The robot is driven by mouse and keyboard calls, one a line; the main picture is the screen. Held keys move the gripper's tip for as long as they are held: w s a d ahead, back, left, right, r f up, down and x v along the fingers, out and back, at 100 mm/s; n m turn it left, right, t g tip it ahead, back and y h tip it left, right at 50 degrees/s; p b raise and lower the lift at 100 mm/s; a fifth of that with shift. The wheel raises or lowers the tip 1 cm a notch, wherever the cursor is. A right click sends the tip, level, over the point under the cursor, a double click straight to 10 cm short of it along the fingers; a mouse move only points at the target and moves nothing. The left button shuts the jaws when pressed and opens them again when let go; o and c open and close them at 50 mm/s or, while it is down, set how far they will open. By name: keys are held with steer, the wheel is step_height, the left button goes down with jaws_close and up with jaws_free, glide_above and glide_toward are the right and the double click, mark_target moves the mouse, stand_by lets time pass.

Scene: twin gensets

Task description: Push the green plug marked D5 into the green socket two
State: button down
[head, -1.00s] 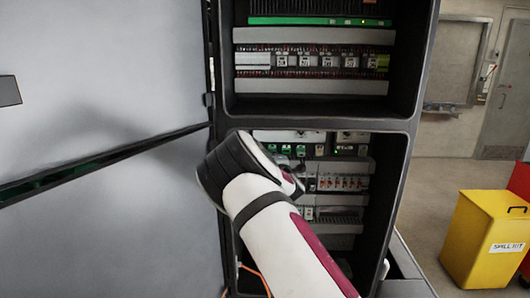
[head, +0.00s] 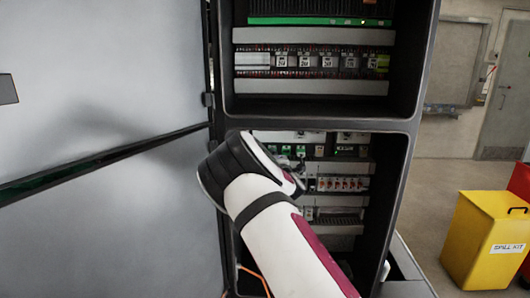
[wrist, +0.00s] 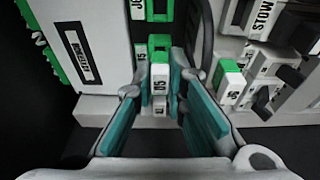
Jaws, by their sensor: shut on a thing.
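In the wrist view the green-and-white plug marked D5 (wrist: 159,86) sits between the teal pads of my gripper (wrist: 160,82). My gripper is shut on it, and the label faces the camera. Just beyond the plug is a green block (wrist: 158,44) beside a white label. Another green block is higher up at the top edge (wrist: 160,10). I cannot tell which is socket two, nor whether the plug touches one. In the head view small green sockets (head: 286,150) show in the lower cabinet bay; my arm hides the gripper and plug there.
Another green-and-white plug (wrist: 229,80) stands at right, near a STOW label (wrist: 263,14) and dark-fronted devices. A dark cable curves beside the gripper. A white labelled box (wrist: 85,45) is at left. In the head view the open cabinet door (head: 100,90) fills the left; a yellow bin (head: 485,240) stands right.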

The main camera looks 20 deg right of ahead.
steer(key=shift+w+d+b, duration=0.2)
steer(key=shift+w+b, duration=0.25)
steer(key=shift+w, duration=0.1)
stand_by(1.3)
steer(key=c, duration=1.5)
jaws_free()
steer(key=shift+c, duration=0.2)
steer(key=shift+s, duration=0.1)
steer(key=s+d+r+m+g+h, duration=0.2)
steer(key=s+m+g, duration=0.65)
steer(key=s, duration=1.45)
steer(key=s+a+r+m+g+y, duration=0.1)
steer(key=s+a+m, duration=0.1)
steer(key=s, duration=1)
steer(key=s+a+r+m+g+y, duration=0.1)
steer(key=s+a+r+m, duration=0.1)
steer(key=s, duration=1)
steer(key=s+a+r+m+g+y, duration=0.1)
steer(key=s+a+m, duration=0.3)
steer(key=s, duration=0.8)
steer(key=shift+s+a+r+g+y, duration=0.35)
steer(key=shift+a+r+g, duration=0.2)
steer(key=shift+a+r, duration=0.2)
